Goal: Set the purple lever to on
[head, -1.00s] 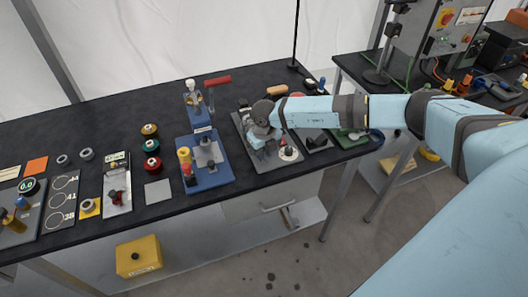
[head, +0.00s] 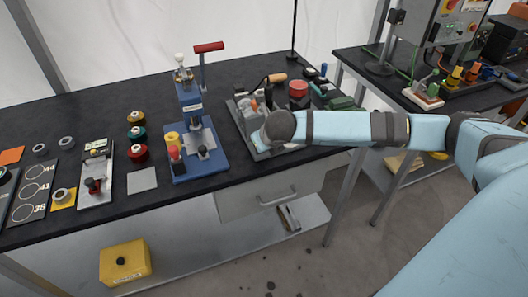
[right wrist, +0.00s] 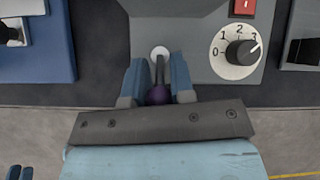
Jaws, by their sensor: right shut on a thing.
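The purple lever shows in the right wrist view as a dark rod with a round purple knob (right wrist: 158,95), pointing toward the bottom of the picture. Its rod rises from a pale round mount (right wrist: 160,52) on a grey panel. My right gripper (right wrist: 158,78) is shut on the lever, one blue finger on each side of the knob. In the head view my right gripper (head: 259,138) is at the front of the grey device (head: 237,113) on the bench. The lever is hidden there by my wrist.
Beside the lever, the panel carries a numbered dial (right wrist: 238,52) and a red switch (right wrist: 243,7). A blue press (head: 195,150) stands just left of the device. Spools (head: 137,134) stand farther left. A second bench (head: 365,70) is at right.

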